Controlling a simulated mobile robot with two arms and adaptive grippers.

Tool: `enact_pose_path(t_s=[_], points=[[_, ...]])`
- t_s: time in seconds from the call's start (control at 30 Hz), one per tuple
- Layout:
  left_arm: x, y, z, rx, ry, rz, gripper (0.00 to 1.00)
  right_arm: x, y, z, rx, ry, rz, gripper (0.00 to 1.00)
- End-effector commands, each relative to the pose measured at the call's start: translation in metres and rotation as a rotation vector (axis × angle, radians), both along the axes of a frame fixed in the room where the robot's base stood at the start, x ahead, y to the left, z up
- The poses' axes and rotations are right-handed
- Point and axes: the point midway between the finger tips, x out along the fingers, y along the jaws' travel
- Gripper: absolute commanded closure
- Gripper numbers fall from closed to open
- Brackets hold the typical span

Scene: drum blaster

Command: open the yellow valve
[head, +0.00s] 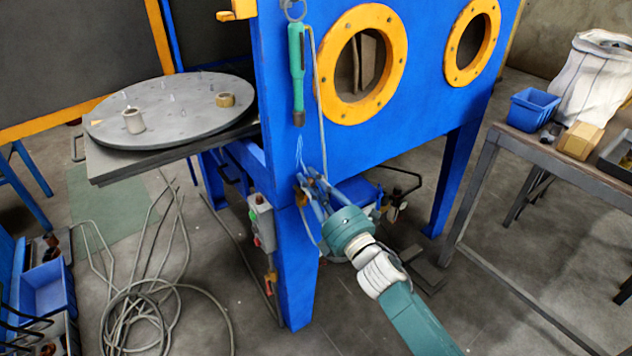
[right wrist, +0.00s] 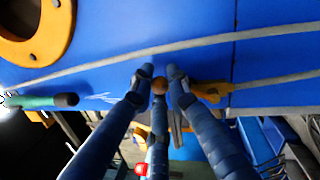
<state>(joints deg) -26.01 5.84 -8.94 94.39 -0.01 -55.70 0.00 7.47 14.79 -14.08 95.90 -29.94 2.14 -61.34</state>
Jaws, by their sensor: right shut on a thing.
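The yellow valve (head: 301,198) is on the front of the blue cabinet, just below the window panel, and is mostly hidden by my right gripper (head: 311,184). In the right wrist view, the valve's yellow handle (right wrist: 211,91) sticks out to the right of the fingers, beside a pale hose. My right gripper (right wrist: 160,84) is shut on part of the valve, with a small brown round piece showing between the fingertips. The exact contact is partly hidden. My left gripper is in neither view.
The blue cabinet (head: 400,120) has orange-ringed ports. A green-handled tool (head: 297,70) hangs above the valve. A grey control box (head: 262,222) is on the leg. A round table (head: 175,110) stands left, a coiled hose (head: 150,310) lies below, and a bench (head: 560,160) stands right.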

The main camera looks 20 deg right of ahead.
Motion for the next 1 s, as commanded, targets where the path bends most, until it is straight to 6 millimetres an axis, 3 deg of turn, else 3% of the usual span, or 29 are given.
enact_pose_path(t_s=[0.4,0.93,0.97,1.0], points=[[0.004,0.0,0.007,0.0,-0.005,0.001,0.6,-0.005,0.016,0.005,-0.158,-0.067,0.012,1.0],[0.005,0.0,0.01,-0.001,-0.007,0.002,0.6,-0.006,0.018,0.004,-0.174,-0.07,0.014,1.0],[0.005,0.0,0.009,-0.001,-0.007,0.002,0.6,-0.006,0.018,0.004,-0.174,-0.07,0.014,0.79],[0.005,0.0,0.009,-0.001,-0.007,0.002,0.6,-0.006,0.018,0.004,-0.175,-0.07,0.013,0.71]])
